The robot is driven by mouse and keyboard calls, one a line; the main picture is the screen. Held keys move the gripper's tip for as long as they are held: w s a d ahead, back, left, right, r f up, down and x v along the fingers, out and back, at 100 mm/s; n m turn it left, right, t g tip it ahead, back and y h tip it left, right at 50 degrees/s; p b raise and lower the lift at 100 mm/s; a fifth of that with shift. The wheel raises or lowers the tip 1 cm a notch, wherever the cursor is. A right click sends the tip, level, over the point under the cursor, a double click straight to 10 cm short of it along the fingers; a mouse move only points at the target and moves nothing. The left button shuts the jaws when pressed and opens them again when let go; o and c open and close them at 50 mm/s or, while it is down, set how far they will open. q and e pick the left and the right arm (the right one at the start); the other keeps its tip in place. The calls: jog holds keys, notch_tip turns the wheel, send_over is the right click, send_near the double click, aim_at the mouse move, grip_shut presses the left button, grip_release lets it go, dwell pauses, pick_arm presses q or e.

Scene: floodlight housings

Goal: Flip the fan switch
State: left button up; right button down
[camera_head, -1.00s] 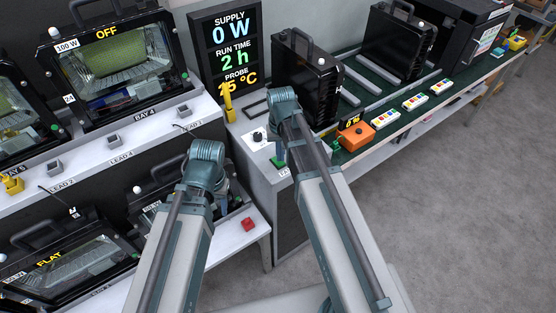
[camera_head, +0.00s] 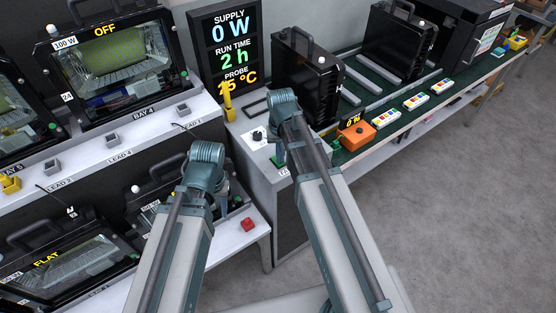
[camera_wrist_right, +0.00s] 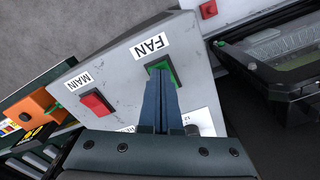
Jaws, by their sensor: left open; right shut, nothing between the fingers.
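The fan switch (camera_wrist_right: 162,68) is a green rocker in a dark frame beside a FAN label (camera_wrist_right: 149,46) on a grey panel. In the head view its green (camera_head: 276,162) shows at the panel's front edge. My right gripper (camera_wrist_right: 160,84) is shut and empty, its blue fingertips over the switch and hiding part of it. I cannot tell whether they touch it. In the head view the right gripper (camera_head: 281,158) points down at the panel. My left gripper (camera_head: 223,200) is open and empty, above the lower left shelf.
A red switch (camera_wrist_right: 96,103) labelled MAIN is beside the fan switch. A black knob (camera_head: 258,136) sits behind it on the panel. A red button (camera_head: 248,224) is on the lower shelf. Floodlight housings (camera_head: 304,85) stand on the green bench. The display (camera_head: 227,50) reads SUPPLY 0 W.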

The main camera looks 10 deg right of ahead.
jog(key=shift+f, duration=0.35)
jog(key=shift+r, duration=0.2)
notch_tip(320, 180, up, 7)
jog(key=p, duration=0.6)
jog(key=shift+p, duration=0.35)
jog(key=shift+f, duration=0.1)
jog(key=s+a+n+h, duration=0.1)
jog(key=s+a+n, duration=0.4)
jog(key=s+a, duration=0.5)
jog(key=s, duration=0.4)
jog(key=shift+s+a+n, duration=0.2)
jog(key=shift+a+n, duration=0.05)
jog(key=shift+n, duration=0.15)
